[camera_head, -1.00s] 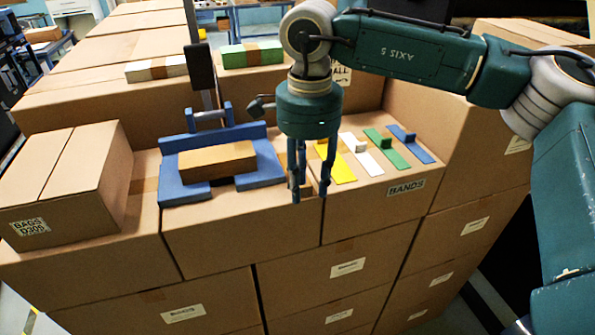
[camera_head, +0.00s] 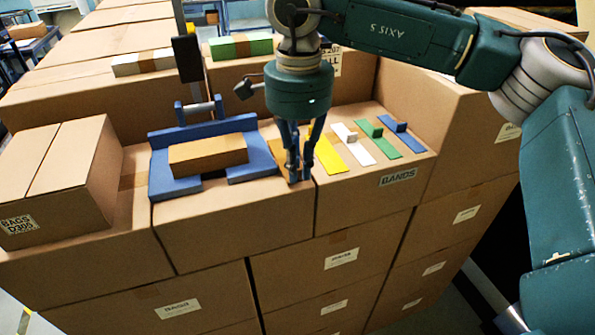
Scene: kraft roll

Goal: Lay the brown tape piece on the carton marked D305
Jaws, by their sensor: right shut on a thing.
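The carton marked D305 (camera_head: 64,180) sits at the left, with its label (camera_head: 18,224) on the front face and a closed top. My right gripper (camera_head: 298,178) points down at the left end of the row of coloured bands. It is shut on the brown tape piece (camera_head: 285,158), which is mostly hidden by the fingers and close in colour to the carton beneath it. I cannot tell whether the piece is clear of the carton top. My left gripper is not in view.
Yellow (camera_head: 328,157), white (camera_head: 354,150), green (camera_head: 384,145) and blue (camera_head: 408,140) bands lie right of my gripper on the BANDS carton (camera_head: 350,194). A blue fixture (camera_head: 160,170) holding a brown block (camera_head: 208,155) stands between gripper and D305 carton. A dark upright post (camera_head: 187,60) rises behind it.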

